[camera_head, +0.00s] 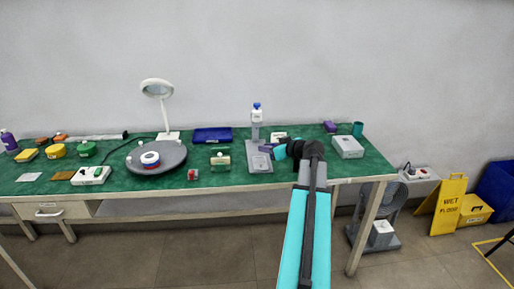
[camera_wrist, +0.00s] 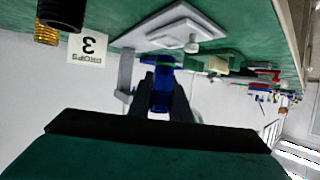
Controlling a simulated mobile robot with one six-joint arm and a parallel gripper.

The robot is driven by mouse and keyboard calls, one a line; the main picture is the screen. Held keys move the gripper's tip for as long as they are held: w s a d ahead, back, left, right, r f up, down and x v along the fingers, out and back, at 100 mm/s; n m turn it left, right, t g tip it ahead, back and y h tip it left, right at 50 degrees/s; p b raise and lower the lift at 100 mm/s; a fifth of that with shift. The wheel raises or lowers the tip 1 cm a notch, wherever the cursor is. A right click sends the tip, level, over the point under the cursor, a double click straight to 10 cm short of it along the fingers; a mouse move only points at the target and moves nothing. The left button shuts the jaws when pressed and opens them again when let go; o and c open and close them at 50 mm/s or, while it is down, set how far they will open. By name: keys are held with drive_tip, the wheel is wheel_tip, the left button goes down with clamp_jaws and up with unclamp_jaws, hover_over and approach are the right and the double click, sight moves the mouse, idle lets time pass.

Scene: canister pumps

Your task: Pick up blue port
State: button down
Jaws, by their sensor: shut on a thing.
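The blue port (camera_wrist: 162,84) shows in the wrist view as a small dark blue cylinder between the two grey fingers of my gripper (camera_wrist: 163,100). My gripper is shut on it. Behind it is a pale grey stand (camera_wrist: 175,32) with a green surface around it. In the head view my gripper (camera_head: 268,149) is at the right side of the grey pump stand (camera_head: 259,163), low over the green table. The port cannot be made out clearly there.
A white box (camera_head: 347,147) is to the right of my arm. A round grey turntable (camera_head: 142,164) and a small red item (camera_head: 193,175) are to the left.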

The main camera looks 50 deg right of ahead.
drive_tip(key=s, duration=0.8)
drive_tip(key=shift+s+a+r+b, duration=0.25)
drive_tip(key=shift+r+b, duration=0.15)
